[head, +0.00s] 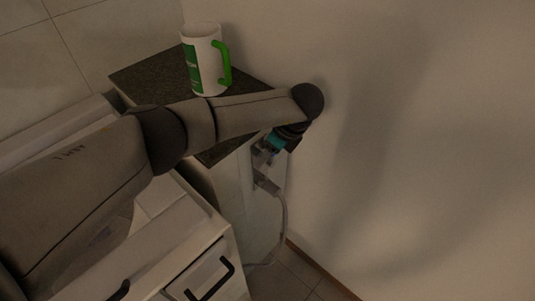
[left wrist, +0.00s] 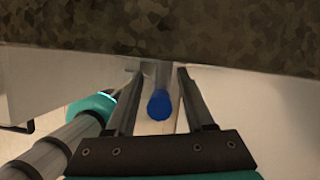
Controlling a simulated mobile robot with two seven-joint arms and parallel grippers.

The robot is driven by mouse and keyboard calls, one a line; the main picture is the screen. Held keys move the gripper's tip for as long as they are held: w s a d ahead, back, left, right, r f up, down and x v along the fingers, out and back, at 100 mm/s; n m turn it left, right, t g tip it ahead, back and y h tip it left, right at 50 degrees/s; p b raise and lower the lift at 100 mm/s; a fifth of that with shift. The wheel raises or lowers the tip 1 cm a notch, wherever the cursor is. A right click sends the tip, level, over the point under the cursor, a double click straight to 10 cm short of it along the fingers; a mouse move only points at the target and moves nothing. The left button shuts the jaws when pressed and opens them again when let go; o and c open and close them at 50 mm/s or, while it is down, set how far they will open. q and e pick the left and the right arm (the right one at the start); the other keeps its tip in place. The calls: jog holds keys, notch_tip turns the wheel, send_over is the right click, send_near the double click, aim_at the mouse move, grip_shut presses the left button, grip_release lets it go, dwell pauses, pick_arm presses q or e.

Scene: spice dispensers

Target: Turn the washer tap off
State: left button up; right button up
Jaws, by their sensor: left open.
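The washer tap shows in the left wrist view as a blue round handle (left wrist: 158,105) on a grey body, just below the counter edge. My left gripper (left wrist: 158,73) is open, with one finger on each side of the tap. I cannot tell whether either finger touches it. In the head view my left gripper (head: 262,156) reaches down beside the counter, near the wall, and my wrist partly hides it. A grey fitting (head: 266,184) with a hose sits just below it; the blue handle cannot be made out there.
A dark speckled countertop (head: 150,75) lies under my left forearm. A white mug with a green handle (head: 203,62) stands on it behind the arm. A pale hose (head: 283,215) hangs toward the floor. A wall (head: 420,150) closes the right side; white drawers (head: 185,245) stand in front.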

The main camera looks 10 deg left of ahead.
pick_arm(q)
grip_shut()
jog(key=shift+s, duration=0.1)
dwell(0.3)
